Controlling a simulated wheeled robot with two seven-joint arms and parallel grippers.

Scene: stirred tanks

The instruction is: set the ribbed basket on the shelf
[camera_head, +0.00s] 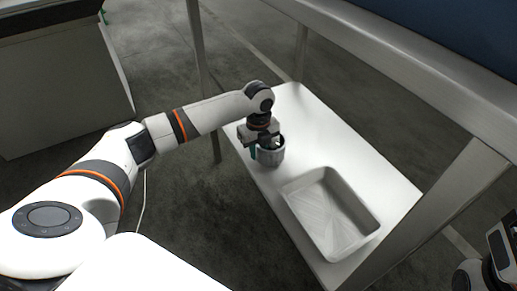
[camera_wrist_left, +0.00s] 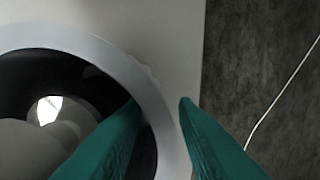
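The ribbed basket (camera_head: 271,156) is a small, round, pale grey container with a dark inside. It is upright over the left part of the white shelf (camera_head: 310,130); I cannot tell whether its base touches the shelf. My left gripper (camera_head: 262,150) points down at its rim. In the left wrist view, the teal fingers (camera_wrist_left: 160,105) straddle the basket's wall (camera_wrist_left: 110,62), one inside and one outside, and look closed on it. A pale rounded shape with a bright spot shows inside the basket. My right gripper's fingers are not in view.
A white rectangular tray (camera_head: 346,238) stands on the shelf to the right of the basket. Metal posts and a beam (camera_head: 400,65) frame the shelf. The shelf's far part is clear. A grey cabinet (camera_head: 65,85) stands at the far left.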

